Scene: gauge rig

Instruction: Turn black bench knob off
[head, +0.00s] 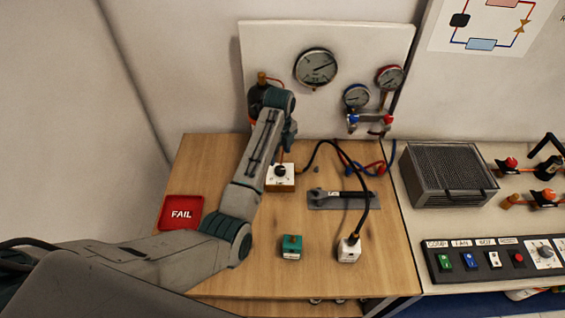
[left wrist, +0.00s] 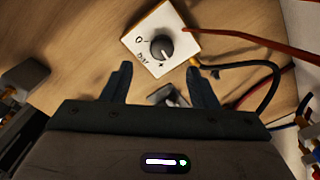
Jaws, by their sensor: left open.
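The black bench knob (head: 280,171) sits on top of a small white box (head: 280,184) on the wooden bench. In the left wrist view the knob (left wrist: 161,47) is round and dark, with a pale mark and small printed markings on the white box (left wrist: 185,45) around it. My left gripper (head: 290,140) hangs at the end of the bent arm, beyond the box in the head view. In the left wrist view its open, empty fingers (left wrist: 160,71) point toward the knob, apart from it. My right gripper is not in view.
A wrench (head: 342,197) on a grey mat, a green block (head: 291,246), a white plug-like block (head: 349,249) and a red FAIL tray (head: 181,213) lie around. A gauge panel (head: 350,35) stands behind.

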